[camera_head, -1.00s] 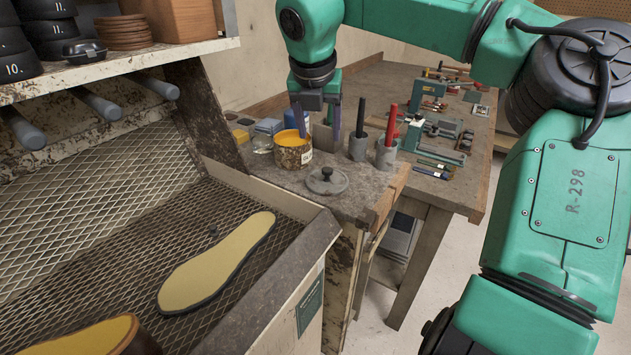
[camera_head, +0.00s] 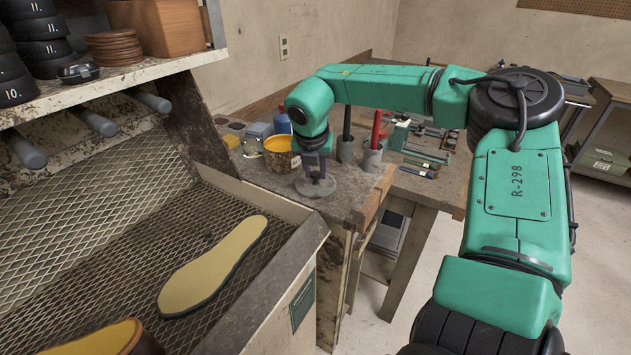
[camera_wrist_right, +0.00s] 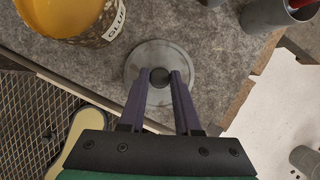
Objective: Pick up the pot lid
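The pot lid (camera_head: 315,195) is a grey round disc with a dark knob, lying flat on the bench near its front edge. In the right wrist view the pot lid (camera_wrist_right: 133,72) shows from above. My right gripper (camera_wrist_right: 163,76) points down at it, with its two purple fingers on either side of the knob (camera_wrist_right: 160,78). The fingers look open, with the knob between their tips; contact is not clear. In the head view the right gripper (camera_head: 315,174) hides most of the knob. My left gripper is not in view.
An open glue pot (camera_head: 281,158) with yellow contents stands close behind and left of the lid. Grey cups (camera_head: 371,158) with tools stand behind right. A mesh tray (camera_head: 110,235) with a yellow sole (camera_head: 215,265) lies at front left.

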